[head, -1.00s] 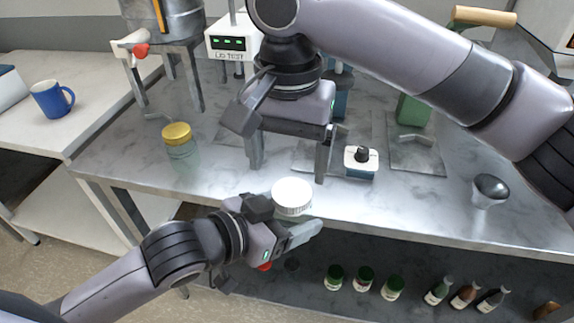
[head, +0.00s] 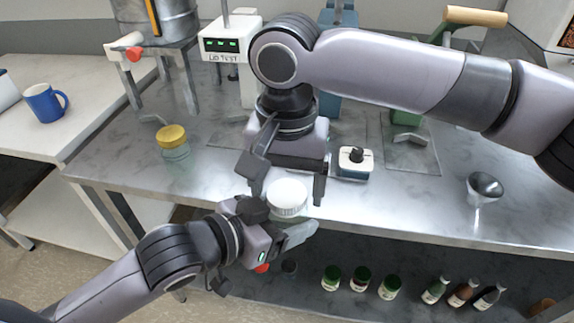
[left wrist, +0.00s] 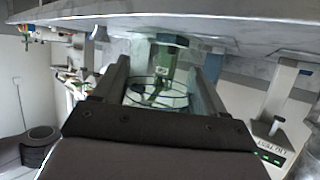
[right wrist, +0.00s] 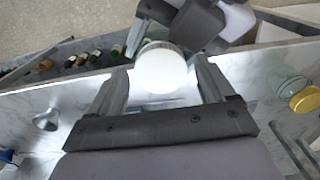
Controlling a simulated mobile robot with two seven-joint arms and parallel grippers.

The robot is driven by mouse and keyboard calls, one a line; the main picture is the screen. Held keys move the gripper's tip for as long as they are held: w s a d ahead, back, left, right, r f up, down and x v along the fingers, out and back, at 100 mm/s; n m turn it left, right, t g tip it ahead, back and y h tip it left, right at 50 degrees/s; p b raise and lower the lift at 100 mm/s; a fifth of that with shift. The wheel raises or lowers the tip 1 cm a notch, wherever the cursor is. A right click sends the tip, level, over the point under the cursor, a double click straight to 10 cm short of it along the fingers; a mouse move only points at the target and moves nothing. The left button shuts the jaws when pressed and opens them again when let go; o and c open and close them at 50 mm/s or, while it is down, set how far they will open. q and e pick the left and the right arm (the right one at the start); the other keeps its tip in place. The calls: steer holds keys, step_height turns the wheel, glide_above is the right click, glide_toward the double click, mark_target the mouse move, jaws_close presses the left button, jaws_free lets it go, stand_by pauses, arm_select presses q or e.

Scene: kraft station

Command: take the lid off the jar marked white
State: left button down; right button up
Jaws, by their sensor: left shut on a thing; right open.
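A jar with a white lid (head: 288,194) is held in my left gripper (head: 292,238), at the front edge of the metal table. The jar's clear glass shows between the left fingers in the left wrist view (left wrist: 157,92). My right gripper (head: 288,192) is open and points down, its fingers on either side of the lid and a little above or around it. In the right wrist view the round white lid (right wrist: 161,70) lies between the open fingertips. I cannot tell whether the fingers touch it. The jar's marking is not visible.
A glass jar with a yellow lid (head: 172,137) stands on the table's left. A dark-capped bottle (head: 355,160) and a metal funnel (head: 485,188) stand to the right. Several bottles and green-capped jars (head: 390,286) are on the shelf below. A blue mug (head: 45,102) is on the side table.

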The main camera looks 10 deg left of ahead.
steer(key=shift+f, duration=0.1)
steer(key=c, duration=1.1)
steer(key=o, duration=1.2)
steer(key=shift+r, duration=3.85)
steer(key=shift+c, duration=0.5)
step_height(320, 180, down, 8)
steer(key=shift+r, duration=0.15)
